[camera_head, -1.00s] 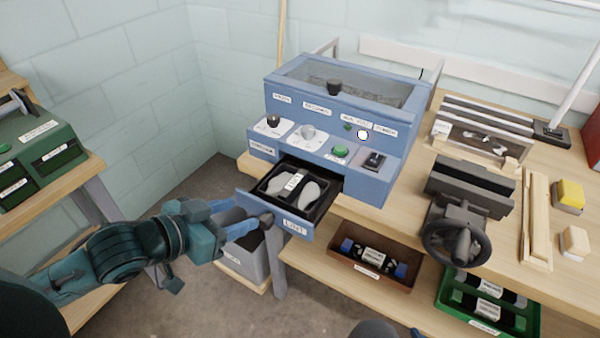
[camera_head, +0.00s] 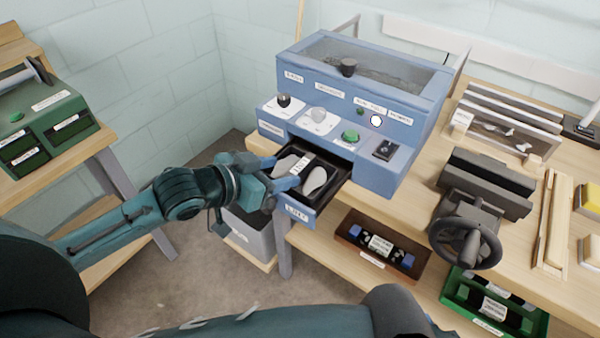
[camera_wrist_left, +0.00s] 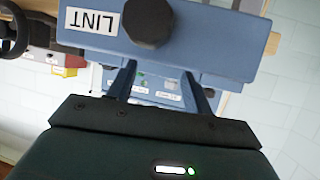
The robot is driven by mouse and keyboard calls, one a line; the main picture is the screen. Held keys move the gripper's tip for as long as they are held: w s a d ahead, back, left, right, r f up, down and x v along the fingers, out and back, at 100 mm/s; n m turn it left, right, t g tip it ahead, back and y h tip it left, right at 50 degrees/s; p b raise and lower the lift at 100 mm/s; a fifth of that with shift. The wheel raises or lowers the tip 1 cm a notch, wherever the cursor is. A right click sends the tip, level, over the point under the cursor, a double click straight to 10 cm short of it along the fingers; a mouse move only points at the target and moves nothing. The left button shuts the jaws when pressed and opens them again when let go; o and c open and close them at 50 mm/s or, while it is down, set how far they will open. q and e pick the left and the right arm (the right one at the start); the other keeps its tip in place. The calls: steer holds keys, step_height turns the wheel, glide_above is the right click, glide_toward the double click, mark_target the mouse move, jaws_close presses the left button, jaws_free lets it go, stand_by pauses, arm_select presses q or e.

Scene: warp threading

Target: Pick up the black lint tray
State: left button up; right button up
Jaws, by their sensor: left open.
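The black lint tray (camera_head: 331,175) lies inside the open blue drawer of the blue machine. It holds grey lint pads and a white-labelled strip. The drawer front (camera_head: 299,213) carries a LINT label; in the left wrist view that front (camera_wrist_left: 200,30) shows upside down with a round black knob (camera_wrist_left: 150,22). My left gripper (camera_head: 291,176) is open at the drawer's left front corner and covers part of the tray. In the left wrist view its two fingers (camera_wrist_left: 163,78) stand apart with nothing seen between them; the tray is not clearly visible there. My right gripper is out of view.
The blue machine (camera_head: 350,100) stands on the wooden bench. A grey bin (camera_head: 250,232) stands below the drawer. A dark handwheel vise (camera_head: 466,240) is at right.

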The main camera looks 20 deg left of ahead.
mark_target(299, 167)
arm_select(q)
steer(key=x, duration=0.5)
steer(key=shift+w+d, duration=0.1)
steer(key=shift+w, duration=0.05)
jaws_close()
stand_by(0.4)
